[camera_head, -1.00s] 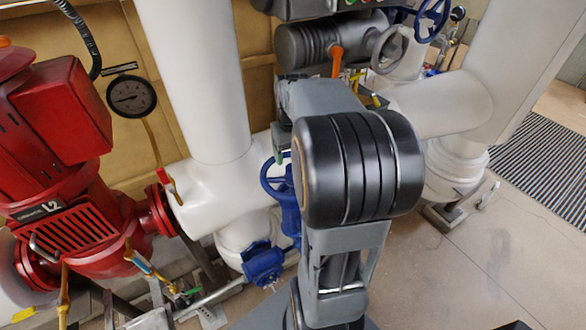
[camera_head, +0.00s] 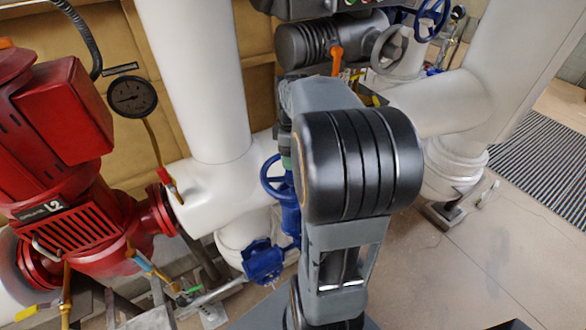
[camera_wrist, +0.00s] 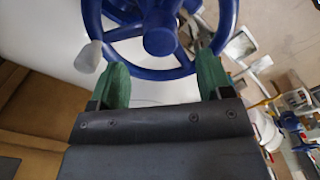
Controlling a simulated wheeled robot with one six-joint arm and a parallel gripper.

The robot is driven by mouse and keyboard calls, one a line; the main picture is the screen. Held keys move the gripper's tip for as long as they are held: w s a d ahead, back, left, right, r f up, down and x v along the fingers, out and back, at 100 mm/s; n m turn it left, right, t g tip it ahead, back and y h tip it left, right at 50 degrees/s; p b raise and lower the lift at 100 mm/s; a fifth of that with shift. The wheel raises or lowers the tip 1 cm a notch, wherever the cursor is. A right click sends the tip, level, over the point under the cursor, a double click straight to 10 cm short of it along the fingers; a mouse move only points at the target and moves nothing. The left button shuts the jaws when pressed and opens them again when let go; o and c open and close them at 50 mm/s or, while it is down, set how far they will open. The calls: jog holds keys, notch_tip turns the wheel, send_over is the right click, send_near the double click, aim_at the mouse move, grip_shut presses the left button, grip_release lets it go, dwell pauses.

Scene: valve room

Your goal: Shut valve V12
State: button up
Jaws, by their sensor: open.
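A blue valve handwheel (camera_wrist: 162,42) with spokes and a round hub fills the top of the wrist view. A pale grey knob (camera_wrist: 89,56) stands on its rim at the left. No V12 tag is legible. My gripper (camera_wrist: 162,77) is open and empty, its two green fingertips apart and close to the wheel's lower rim; contact cannot be told. In the head view, a blue handwheel (camera_head: 270,177) shows left of my arm, beside the white pipe. My arm hides its right part and most of my gripper there.
A red pump (camera_head: 75,215) stands at the left, with a gauge (camera_head: 132,97) above it. A thick white pipe (camera_head: 195,80) rises beside the wheel. An orange lever (camera_head: 337,60) and another blue wheel (camera_head: 432,18) are at the back.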

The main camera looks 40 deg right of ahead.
jog(key=n, duration=0.6)
jog(key=shift+n, duration=0.4)
jog(key=n, duration=0.6)
jog(key=shift+n+p, duration=0.3)
jog(key=shift+f+b, duration=2.35)
jog(key=shift+f, duration=0.75)
jog(key=shift+s+f, duration=0.1)
jog(key=shift+f, duration=0.1)
jog(key=shift+a, duration=0.1)
jog(key=shift+s+f, duration=0.1)
jog(key=shift+s, duration=0.05)
jog(key=c, duration=0.6)
jog(key=shift+w+f, duration=0.1)
jog(key=shift+w, duration=0.1)
jog(key=c, duration=0.4)
